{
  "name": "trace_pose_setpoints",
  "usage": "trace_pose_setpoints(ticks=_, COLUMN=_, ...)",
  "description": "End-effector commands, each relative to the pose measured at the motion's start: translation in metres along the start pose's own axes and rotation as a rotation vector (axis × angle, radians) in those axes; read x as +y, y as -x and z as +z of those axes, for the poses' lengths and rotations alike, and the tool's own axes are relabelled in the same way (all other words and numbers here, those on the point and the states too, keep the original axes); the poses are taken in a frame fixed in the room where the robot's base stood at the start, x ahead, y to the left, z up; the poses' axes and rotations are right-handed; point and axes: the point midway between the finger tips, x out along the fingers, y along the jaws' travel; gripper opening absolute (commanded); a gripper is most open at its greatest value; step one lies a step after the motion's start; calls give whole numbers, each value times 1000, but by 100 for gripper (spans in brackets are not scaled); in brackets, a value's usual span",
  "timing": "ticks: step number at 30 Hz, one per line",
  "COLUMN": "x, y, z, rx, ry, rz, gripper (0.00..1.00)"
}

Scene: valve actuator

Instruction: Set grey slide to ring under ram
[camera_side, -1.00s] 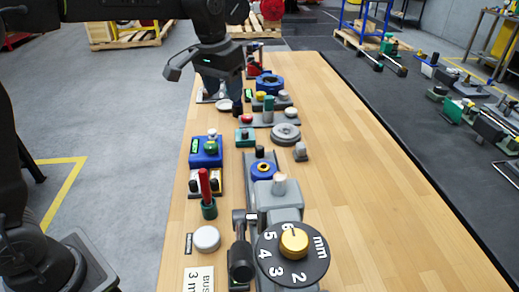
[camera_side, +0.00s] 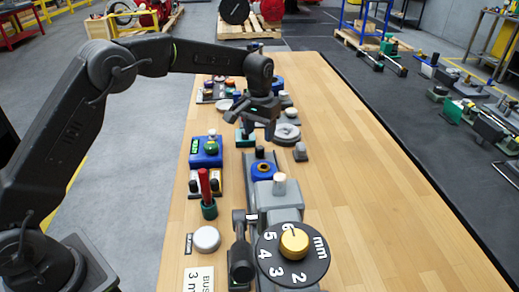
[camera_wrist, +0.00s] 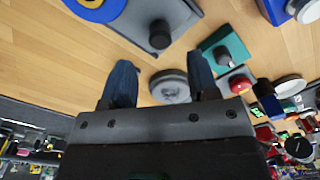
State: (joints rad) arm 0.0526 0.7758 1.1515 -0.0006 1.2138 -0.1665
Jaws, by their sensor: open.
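The grey slide (camera_side: 250,160) lies in the middle of the bench in the side view. It has a black knob (camera_side: 260,152) at its far end and a blue ring with a gold centre (camera_side: 263,170). A grey housing (camera_side: 285,198) with a pale cylinder on top stands right at its near end; I cannot tell which part is the ram. In the wrist view the slide (camera_wrist: 185,14), its knob (camera_wrist: 160,38) and the blue ring (camera_wrist: 92,8) show at the top. My gripper (camera_side: 258,133) is open and empty, above and just beyond the knob.
A teal block (camera_side: 245,138) and a blue box (camera_side: 206,152) stand left. A numbered dial (camera_side: 290,255) is at the near end. The bench's right side is clear.

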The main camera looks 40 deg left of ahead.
Motion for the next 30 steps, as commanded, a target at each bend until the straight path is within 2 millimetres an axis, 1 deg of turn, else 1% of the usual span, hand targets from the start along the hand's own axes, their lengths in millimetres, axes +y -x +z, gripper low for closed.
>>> trace_pose_setpoints(ticks=1, x=0, y=-12, z=1, rx=-5, ry=0, rz=-1, gripper=55)
trace_pose_setpoints(ticks=6, x=0, y=-42, z=1, rx=-3, ry=0, rz=0, gripper=55)
trace_pose_setpoints(ticks=9, x=0, y=-55, z=0, rx=-2, ry=0, rz=0, gripper=55)
trace_pose_setpoints(ticks=12, x=0, y=-63, z=0, rx=-2, ry=0, rz=0, gripper=55)
trace_pose_setpoints(ticks=16, x=0, y=-67, z=0, rx=1, ry=0, rz=1, gripper=55)
trace_pose_setpoints(ticks=23, x=0, y=-67, z=0, rx=1, ry=0, rz=1, gripper=55)
trace_pose_setpoints(ticks=30, x=0, y=-67, z=0, rx=0, ry=0, rz=1, gripper=33)
